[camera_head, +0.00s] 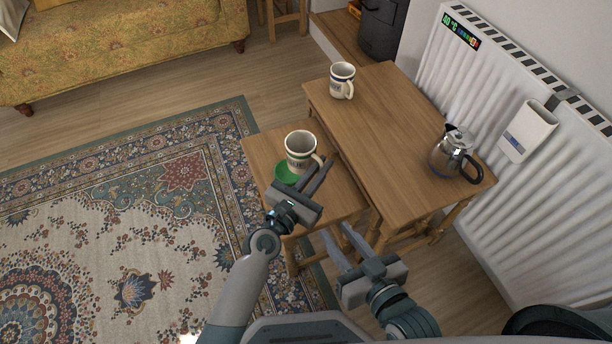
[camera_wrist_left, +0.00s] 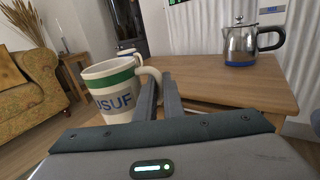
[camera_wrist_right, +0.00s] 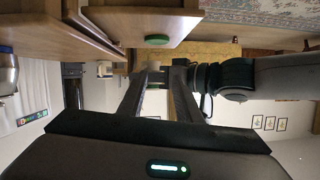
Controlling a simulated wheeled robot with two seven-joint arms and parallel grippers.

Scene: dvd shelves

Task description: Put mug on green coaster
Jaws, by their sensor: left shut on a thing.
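A white mug with a green band and lettering (camera_head: 299,150) is held by its handle in my left gripper (camera_head: 322,172), which is shut on the handle. In the left wrist view the mug (camera_wrist_left: 112,95) stands upright, left of the fingers. The green coaster (camera_head: 286,174) lies on the small wooden table (camera_head: 262,158), partly hidden by the mug in the head view. In the right wrist view, which looks upside down, the coaster (camera_wrist_right: 157,40) shows apart from the mug, which is held above the table. My right gripper (camera_head: 335,232) is open and empty, in front of the small table.
A larger wooden table (camera_head: 385,120) adjoins the small one on the right. A white radiator (camera_head: 500,130) lines the wall. A patterned rug (camera_head: 110,220) lies left.

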